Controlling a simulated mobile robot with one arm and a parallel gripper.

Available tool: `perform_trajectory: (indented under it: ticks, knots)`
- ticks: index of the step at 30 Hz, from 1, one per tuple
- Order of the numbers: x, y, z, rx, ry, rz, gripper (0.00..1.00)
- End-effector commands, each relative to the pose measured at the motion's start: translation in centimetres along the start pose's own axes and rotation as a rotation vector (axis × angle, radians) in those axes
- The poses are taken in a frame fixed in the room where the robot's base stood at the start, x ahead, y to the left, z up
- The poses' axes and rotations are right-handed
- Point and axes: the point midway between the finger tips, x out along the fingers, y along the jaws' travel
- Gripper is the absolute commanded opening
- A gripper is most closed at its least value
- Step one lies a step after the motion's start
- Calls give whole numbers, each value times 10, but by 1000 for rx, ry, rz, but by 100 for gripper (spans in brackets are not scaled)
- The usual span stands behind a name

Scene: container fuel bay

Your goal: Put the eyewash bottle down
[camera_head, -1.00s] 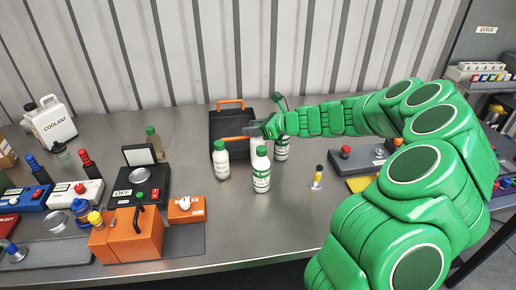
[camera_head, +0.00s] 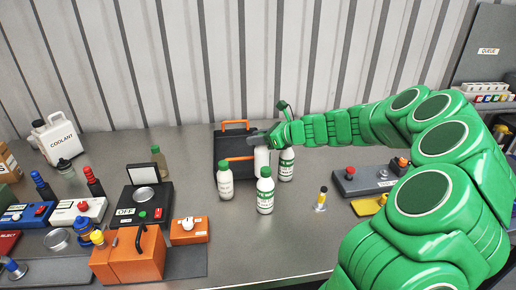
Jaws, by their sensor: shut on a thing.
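My gripper (camera_head: 259,140), at the end of my green arm, is shut on a plain white bottle, the eyewash bottle (camera_head: 262,160). Its top is hidden by the jaws and its base by a bottle in front. It looks upright; I cannot tell whether it touches the table. A white bottle with a green cap and green label (camera_head: 265,192) stands in front of it. Another green-labelled bottle (camera_head: 287,166) stands close on its right. A paler green-capped bottle (camera_head: 225,181) stands to the left.
A black case with orange handles (camera_head: 233,142) lies behind the bottles. An orange box (camera_head: 128,256) and a black device (camera_head: 143,205) are at left. The front-centre grey table (camera_head: 255,245) is clear.

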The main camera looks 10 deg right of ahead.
Motion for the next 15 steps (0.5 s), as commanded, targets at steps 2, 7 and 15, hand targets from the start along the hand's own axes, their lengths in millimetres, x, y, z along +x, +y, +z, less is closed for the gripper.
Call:
perform_trajectory:
  ticks: [2, 7, 15]
  knots:
    - [-7, -1, 15, -2, -1, -4, 0]
    - [-16, 0, 37, 0, -1, -1, 0]
    - [-13, -10, 66, 2, 1, -5, 0]
